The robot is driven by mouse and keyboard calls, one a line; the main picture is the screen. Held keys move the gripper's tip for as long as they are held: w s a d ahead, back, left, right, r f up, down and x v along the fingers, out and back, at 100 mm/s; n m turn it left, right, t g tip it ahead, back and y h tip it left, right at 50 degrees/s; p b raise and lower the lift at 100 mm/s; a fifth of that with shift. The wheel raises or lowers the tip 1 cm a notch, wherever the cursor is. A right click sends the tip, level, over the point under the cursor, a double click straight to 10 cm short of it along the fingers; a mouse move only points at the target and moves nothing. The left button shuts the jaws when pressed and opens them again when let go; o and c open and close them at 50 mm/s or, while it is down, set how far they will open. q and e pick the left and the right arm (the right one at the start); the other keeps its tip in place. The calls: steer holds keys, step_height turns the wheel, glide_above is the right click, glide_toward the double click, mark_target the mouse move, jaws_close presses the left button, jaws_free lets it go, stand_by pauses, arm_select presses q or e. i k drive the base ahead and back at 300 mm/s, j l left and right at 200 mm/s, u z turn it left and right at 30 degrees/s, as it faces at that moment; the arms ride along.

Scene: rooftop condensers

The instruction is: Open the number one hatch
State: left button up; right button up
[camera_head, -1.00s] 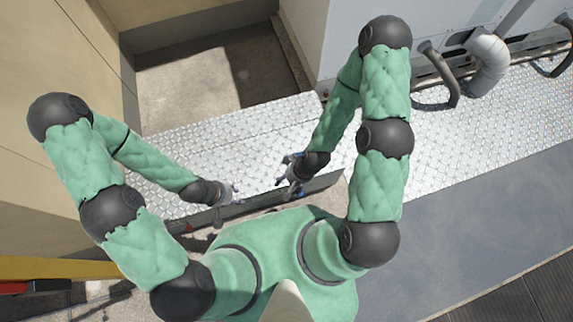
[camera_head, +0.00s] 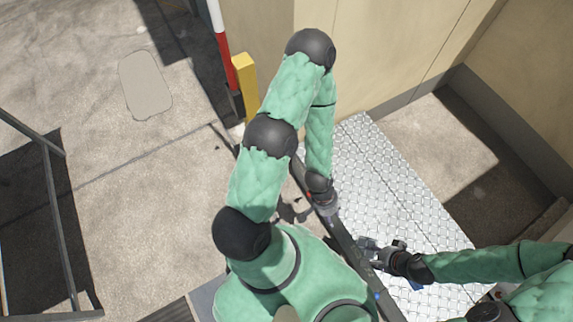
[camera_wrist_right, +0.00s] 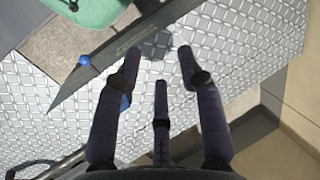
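No hatch with a number can be made out in either view. My left gripper (camera_head: 330,212) hangs over the dark strip along the edge of the tread-plate walkway (camera_head: 385,190); its fingers are too small to tell open from shut. My right gripper (camera_head: 368,246) is above the same strip, with fingers apart. In the right wrist view, my right gripper (camera_wrist_right: 165,70) has its fingers spread with nothing between them, over the tread plate (camera_wrist_right: 240,50).
A yellow post (camera_head: 245,85) and a red-white pole (camera_head: 222,50) stand beside the beige wall (camera_head: 390,45). Metal railing (camera_head: 60,220) is at far left. Open concrete floor (camera_head: 140,190) lies left of me. A recessed concrete area (camera_head: 440,135) lies beyond the walkway.

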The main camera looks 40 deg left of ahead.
mark_target(363, 196)
steer(key=u, duration=1.15)
steer(key=j+z, duration=0.2)
steer(key=j, duration=0.6)
steer(key=j+z, duration=0.2)
steer(key=j, duration=0.55)
steer(key=k+j+z, duration=0.2)
steer(key=j, duration=0.6)
steer(key=i, duration=0.1)
